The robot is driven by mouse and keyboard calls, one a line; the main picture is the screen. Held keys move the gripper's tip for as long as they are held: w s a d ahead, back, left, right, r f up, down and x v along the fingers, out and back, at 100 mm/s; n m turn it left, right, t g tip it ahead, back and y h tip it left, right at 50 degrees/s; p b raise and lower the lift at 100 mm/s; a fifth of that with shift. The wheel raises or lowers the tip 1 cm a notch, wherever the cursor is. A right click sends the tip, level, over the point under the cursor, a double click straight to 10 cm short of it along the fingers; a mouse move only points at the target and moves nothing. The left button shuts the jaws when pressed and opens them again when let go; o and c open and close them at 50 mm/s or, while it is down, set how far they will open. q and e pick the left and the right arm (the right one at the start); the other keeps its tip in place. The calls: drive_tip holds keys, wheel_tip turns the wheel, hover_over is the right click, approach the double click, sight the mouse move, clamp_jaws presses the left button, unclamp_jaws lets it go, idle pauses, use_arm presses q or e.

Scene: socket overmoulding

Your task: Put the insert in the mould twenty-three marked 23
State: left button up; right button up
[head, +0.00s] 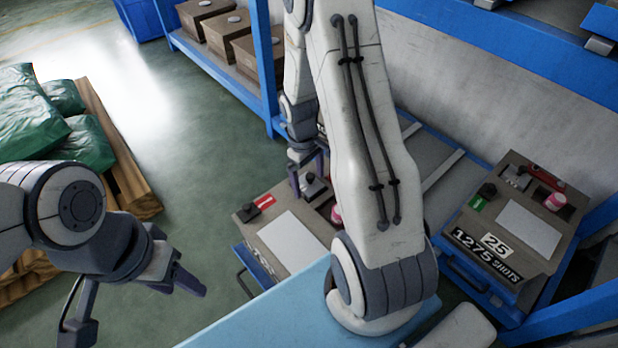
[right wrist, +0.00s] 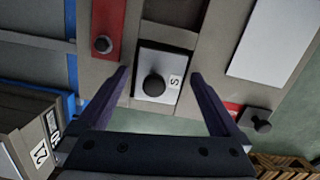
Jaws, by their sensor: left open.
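A grey square block with a dark round knob (right wrist: 172,58), which looks like the insert, lies on a grey-brown mould (head: 240,217). A small white label on it looks like "S" or "5". My right gripper (right wrist: 160,74) is open, with one finger on each side of the block; I cannot tell whether they touch it. That mould's number is hidden behind my right arm and a light blue surface, so I cannot read 23. Another mould at the right (head: 557,262) carries the number 25 and "1275 SHOTS". My left gripper (head: 135,305) is open and empty at the lower left.
The light blue surface (head: 270,318) lies in front of the moulds. Blue shelving (head: 225,73) with brown boxes (head: 238,20) stands behind. A pallet with green sacks (head: 70,148) is at the left. Another box (right wrist: 27,128) with a number plate shows at the wrist view's lower left.

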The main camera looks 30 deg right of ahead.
sight(305, 181)
drive_tip(key=shift+r, duration=0.1)
wheel_tip(305, 181, up, 11)
drive_tip(key=w+p, duration=0.1)
drive_tip(key=p, duration=0.5)
drive_tip(key=a+r+n, duration=0.1)
drive_tip(key=a+r, duration=0.5)
drive_tip(key=a, duration=0.3)
drive_tip(key=s+a+r+n, duration=0.1)
drive_tip(key=s+a+r, duration=0.2)
drive_tip(key=s+a, duration=0.2)
drive_tip(key=s+a+r+n+t+y, duration=0.1)
drive_tip(key=s+a+r, duration=0.2)
drive_tip(key=s+a, duration=0.2)
drive_tip(key=s+a+r+n, duration=0.1)
drive_tip(key=s+a+r, duration=0.2)
drive_tip(key=s, duration=0.6)
drive_tip(key=shift+s+a+p, duration=0.2)
drive_tip(key=shift+a+p, duration=0.25)
drive_tip(key=shift+a, duration=0.65)
drive_tip(key=shift+r, duration=0.1)
wheel_tip(305, 181, up, 39)
drive_tip(key=p, duration=3.8)
drive_tip(key=shift+f+p, duration=0.2)
drive_tip(key=shift+p, duration=0.1)
